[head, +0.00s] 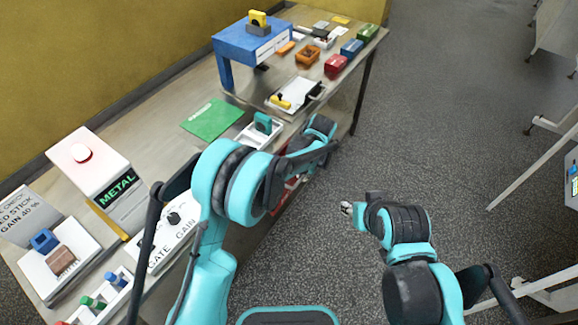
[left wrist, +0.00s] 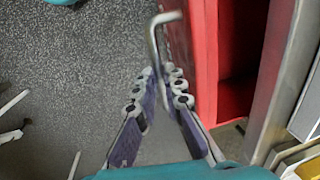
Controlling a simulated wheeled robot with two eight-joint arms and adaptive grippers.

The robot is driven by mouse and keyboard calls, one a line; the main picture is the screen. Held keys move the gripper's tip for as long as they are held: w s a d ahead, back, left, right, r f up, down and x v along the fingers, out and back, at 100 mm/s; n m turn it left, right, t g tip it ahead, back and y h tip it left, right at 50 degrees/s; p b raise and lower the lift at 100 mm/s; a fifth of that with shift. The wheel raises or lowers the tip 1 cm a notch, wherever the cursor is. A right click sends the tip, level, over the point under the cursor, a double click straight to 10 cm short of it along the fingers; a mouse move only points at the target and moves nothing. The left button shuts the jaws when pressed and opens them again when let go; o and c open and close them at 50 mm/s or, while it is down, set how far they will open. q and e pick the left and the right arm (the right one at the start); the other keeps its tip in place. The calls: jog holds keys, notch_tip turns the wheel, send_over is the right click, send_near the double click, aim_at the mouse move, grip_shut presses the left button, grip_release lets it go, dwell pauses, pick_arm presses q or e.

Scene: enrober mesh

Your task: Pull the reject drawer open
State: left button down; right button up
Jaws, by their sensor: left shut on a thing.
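The red reject drawer (head: 291,192) shows under the front edge of the table in the head view, partly covered by my left arm. In the left wrist view the red drawer (left wrist: 204,60) stands partly out from the metal table edge, with some of its inside showing. A bent grey metal handle (left wrist: 153,38) is on its front. My left gripper (left wrist: 161,76) is shut on the handle, its fingers on either side of the bar. My right gripper (head: 347,208) is over the floor, away from the table; its fingers are too small to judge.
The table (head: 150,131) carries a white METAL box (head: 95,170), a green mat (head: 212,119), a blue stand (head: 240,45), trays and small coloured blocks. Open grey floor (head: 430,130) lies to the right of the table. White-legged furniture (head: 530,165) stands at the far right.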

pick_arm(q)
jog(key=s+d, duration=0.8)
jog(key=d, duration=0.3)
jog(key=shift+s+d, duration=0.2)
jog(key=shift+d, duration=0.1)
jog(key=c, duration=1.9)
grip_release()
jog(key=r, duration=0.4)
jog(key=s+d+r, duration=0.1)
jog(key=r, duration=0.6)
jog(key=shift+s+d+r, duration=0.15)
jog(key=shift+d+r, duration=0.25)
